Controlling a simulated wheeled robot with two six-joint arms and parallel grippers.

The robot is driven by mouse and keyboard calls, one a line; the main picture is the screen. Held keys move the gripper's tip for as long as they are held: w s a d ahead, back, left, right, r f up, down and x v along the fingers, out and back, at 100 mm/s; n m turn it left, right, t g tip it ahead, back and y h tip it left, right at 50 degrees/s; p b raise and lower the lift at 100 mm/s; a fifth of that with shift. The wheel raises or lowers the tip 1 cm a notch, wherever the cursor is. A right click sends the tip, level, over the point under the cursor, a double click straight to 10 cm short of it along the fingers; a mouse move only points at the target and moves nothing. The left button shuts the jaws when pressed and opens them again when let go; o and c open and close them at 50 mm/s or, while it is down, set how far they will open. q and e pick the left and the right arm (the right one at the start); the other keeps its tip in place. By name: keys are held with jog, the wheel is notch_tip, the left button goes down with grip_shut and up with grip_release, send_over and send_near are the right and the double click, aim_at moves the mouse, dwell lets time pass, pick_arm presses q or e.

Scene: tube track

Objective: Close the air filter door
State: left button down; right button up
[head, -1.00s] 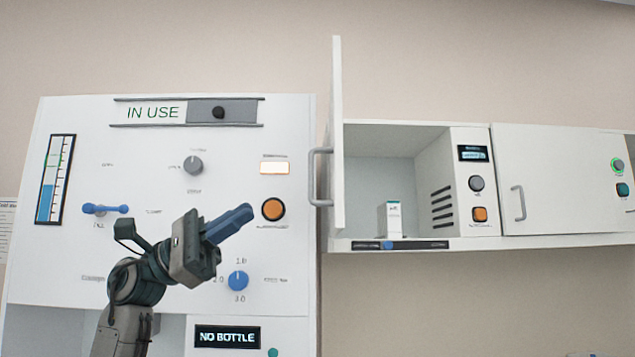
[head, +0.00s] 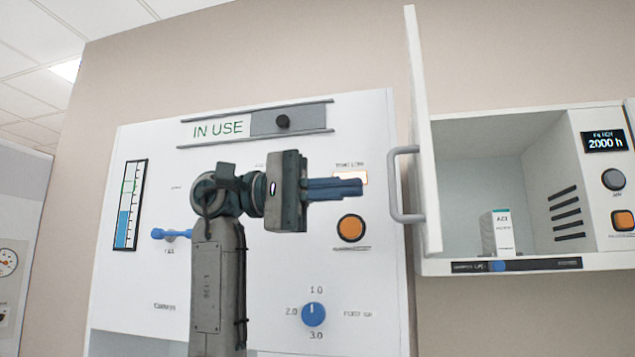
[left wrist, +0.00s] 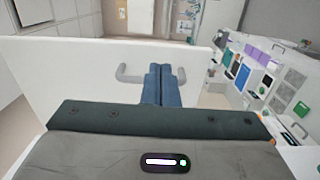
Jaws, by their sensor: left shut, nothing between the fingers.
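The air filter door (head: 424,140) is a white panel standing wide open on the left side of its cabinet, seen nearly edge-on in the head view. Its grey handle (head: 397,185) faces left. The open compartment (head: 480,185) holds a small white box (head: 497,233). My left gripper (head: 360,188) is shut and empty, its blue fingers pointing right, just left of the handle. In the left wrist view the shut fingers (left wrist: 162,85) point at the door (left wrist: 75,75), overlapping the middle of the handle (left wrist: 128,75); contact cannot be told. My right gripper is not in view.
A white control panel (head: 270,270) with an orange button (head: 351,228) and a blue knob (head: 313,314) stands behind my left arm. The cabinet's right side has a display (head: 604,141), a knob and vents. A sliding strip (head: 535,265) runs along the compartment's lower edge.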

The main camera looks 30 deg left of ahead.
aim_at(395, 186)
pick_arm(q)
jog(key=x, duration=0.2)
jog(key=p+x, duration=0.1)
jog(key=x, duration=0.1)
jog(key=w+p+x, duration=0.1)
jog(key=x, duration=0.1)
jog(key=shift+d, duration=0.4)
jog(key=shift+d+f+p, duration=0.15)
jog(key=shift+d+p, duration=0.05)
jog(key=shift+p, duration=0.1)
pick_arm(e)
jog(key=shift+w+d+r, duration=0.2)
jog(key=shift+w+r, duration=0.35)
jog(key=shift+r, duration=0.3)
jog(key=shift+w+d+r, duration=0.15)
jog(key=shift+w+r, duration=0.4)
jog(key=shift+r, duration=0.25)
